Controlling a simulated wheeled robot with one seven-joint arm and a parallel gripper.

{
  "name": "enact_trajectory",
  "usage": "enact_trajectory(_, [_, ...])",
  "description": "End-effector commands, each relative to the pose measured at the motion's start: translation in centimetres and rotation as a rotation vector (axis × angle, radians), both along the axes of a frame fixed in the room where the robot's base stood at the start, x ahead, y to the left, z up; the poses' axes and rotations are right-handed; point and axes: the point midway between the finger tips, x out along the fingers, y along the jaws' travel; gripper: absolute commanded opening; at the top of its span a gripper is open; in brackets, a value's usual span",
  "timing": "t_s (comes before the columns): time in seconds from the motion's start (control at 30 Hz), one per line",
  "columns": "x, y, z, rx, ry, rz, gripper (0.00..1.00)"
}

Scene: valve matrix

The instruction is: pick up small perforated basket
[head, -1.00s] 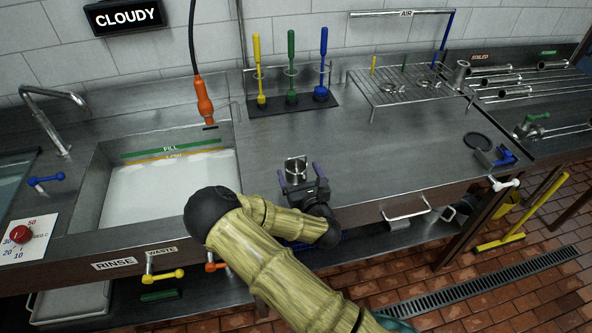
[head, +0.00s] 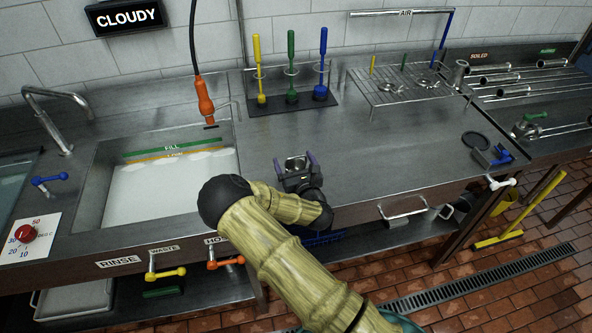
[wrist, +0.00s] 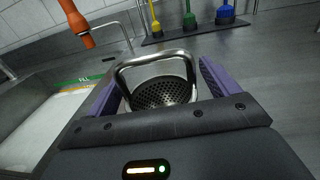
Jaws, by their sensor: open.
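The small perforated basket (wrist: 160,91) is a round metal cup with holes in its bottom and a raised loop handle. In the wrist view it lies between the purple fingers of my gripper (wrist: 157,85), which are open on either side of it. A gap shows on the right side; on the left I cannot tell whether the finger touches. In the head view the basket (head: 296,163) stands on the steel counter just right of the sink, with my gripper (head: 296,165) at it and partly hiding it.
The sink (head: 165,187) with cloudy water is to the left. An orange hose nozzle (head: 205,101) hangs above the sink's right edge. Yellow, green and blue brushes (head: 291,70) stand in a rack behind. A wire rack (head: 400,84) is at the back right. The counter between is clear.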

Motion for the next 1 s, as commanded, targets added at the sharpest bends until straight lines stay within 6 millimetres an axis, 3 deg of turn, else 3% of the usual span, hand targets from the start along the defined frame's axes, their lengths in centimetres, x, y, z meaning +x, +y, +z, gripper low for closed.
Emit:
enact_trajectory(0.2, [0.0, 0.0, 0.0, 0.0, 0.0, 0.0, 0.87])
enact_trajectory(0.47, [0.0, 0.0, 0.0, 0.0, 0.0, 0.0, 0.38])
enact_trajectory(0.77, [0.0, 0.0, 0.2, 0.0, -0.001, 0.0, 0.37])
enact_trajectory(1.0, [0.0, 0.1, 3.1, 0.003, -0.004, 0.001, 0.37])
